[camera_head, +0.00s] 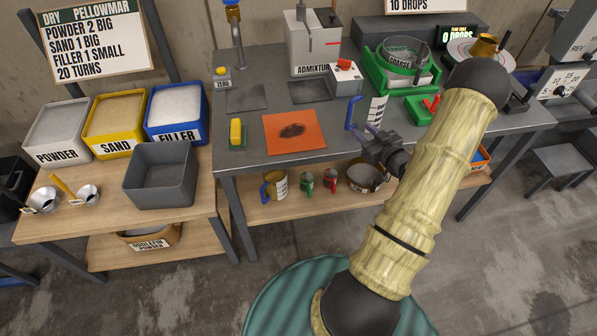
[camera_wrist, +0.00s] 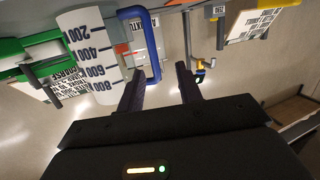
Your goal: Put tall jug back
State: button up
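The tall jug (camera_head: 377,112) is white with a blue handle, at the front right part of the grey table in the head view. In the wrist view the jug (camera_wrist: 95,50) shows printed marks from 200 to 800, and its blue handle is in front of my fingers. My gripper (camera_head: 370,141) is at the table's front edge, just below the handle in the picture. In the wrist view my gripper (camera_wrist: 161,70) has its two fingers apart, with the end of the handle near or between the tips. I cannot tell whether they touch. My arm hides part of the table's right side.
The grey table (camera_head: 338,134) holds an orange mat (camera_head: 294,131), a green coarse sieve stand (camera_head: 400,70) and an admixture box (camera_head: 314,42).

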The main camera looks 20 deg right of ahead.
jog(key=w+a+r+g+h, duration=0.1)
jog(key=a+r+g, duration=0.25)
jog(key=a, duration=0.35)
jog(key=w+a+r+g+h, duration=0.15)
jog(key=a+g, duration=0.25)
jog(key=a, duration=0.4)
jog(key=s+a+r+g, duration=0.2)
jog(key=s+a+g, duration=0.1)
jog(key=s+a, duration=0.4)
jog(key=s+a+r+m+g+y, duration=0.1)
jog(key=s+a+r+g, duration=0.2)
jog(key=s+a, duration=0.5)
jog(key=shift+s+a+r, duration=0.15)
jog(key=shift+s, duration=0.55)
